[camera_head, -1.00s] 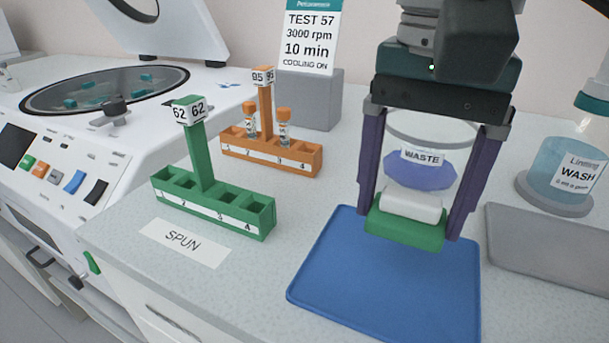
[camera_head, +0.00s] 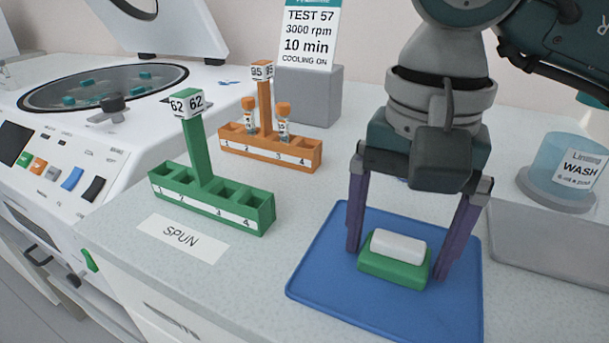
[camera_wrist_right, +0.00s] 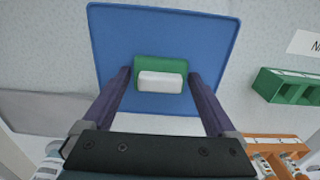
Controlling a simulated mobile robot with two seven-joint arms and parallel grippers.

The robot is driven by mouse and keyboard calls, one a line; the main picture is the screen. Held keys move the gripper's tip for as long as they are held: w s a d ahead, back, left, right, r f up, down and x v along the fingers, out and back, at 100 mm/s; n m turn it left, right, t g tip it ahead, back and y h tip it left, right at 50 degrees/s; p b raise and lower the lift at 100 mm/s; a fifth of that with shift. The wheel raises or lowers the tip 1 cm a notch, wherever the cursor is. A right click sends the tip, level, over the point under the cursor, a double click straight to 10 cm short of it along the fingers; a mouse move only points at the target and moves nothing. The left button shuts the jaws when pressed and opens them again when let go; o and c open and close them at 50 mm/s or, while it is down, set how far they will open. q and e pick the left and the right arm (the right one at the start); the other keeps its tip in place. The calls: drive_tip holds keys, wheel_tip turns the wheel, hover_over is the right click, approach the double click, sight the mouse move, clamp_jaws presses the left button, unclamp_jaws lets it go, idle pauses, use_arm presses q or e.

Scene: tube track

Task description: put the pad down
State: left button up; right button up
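The pad is a green block (camera_head: 377,270) with a white top (camera_head: 398,246). It is level over the middle of the blue mat (camera_head: 325,270), on it or very close above it; I cannot tell which. My left gripper is not in view.
A green rack (camera_head: 240,205) and an orange rack (camera_head: 300,152) with two capped tubes stand left of the mat, beside the SPUN label (camera_head: 182,238). A WASH bottle (camera_head: 560,165) stands at right. The WASTE vessel is mostly hidden behind my arm. The mat around the pad is clear.

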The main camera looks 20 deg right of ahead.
sight(399, 240)
drive_tip(key=shift+o, duration=0.3)
drive_tip(key=shift+r, duration=0.45)
wheel_tip(399, 240, up, 11)
drive_tip(key=p, duration=0.1)
drive_tip(key=shift+r+p, duration=0.2)
drive_tip(key=shift+p, duration=0.1)
